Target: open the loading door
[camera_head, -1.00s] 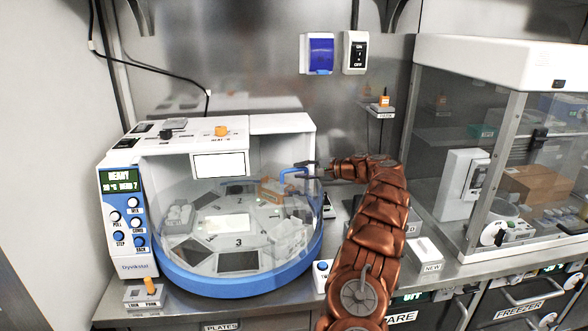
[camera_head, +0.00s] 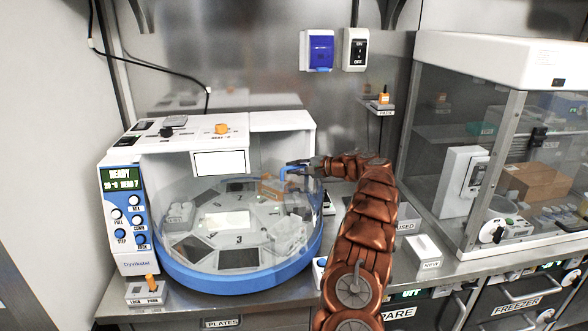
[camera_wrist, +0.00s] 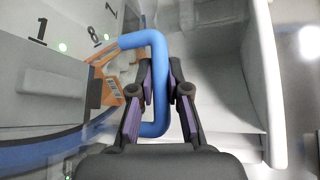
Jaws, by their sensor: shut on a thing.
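The loading door (camera_head: 262,232) is a clear curved panel on the front of a white benchtop machine (camera_head: 283,126). Its blue loop handle (camera_head: 287,180) sits at the upper right of the panel and shows large in the wrist view (camera_wrist: 159,60). My gripper (camera_head: 297,164) reaches in from the right. In the wrist view its two dark fingers (camera_wrist: 160,90) are closed on the upright bar of the handle, one on each side. I cannot tell whether a gap stands beside the door edge.
Inside the machine is a numbered carousel (camera_head: 239,239) with plates and an orange item (camera_head: 268,187). A small block with an orange lever (camera_head: 151,284) stands at the front left. A glass-sided cabinet (camera_head: 500,110) fills the right side.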

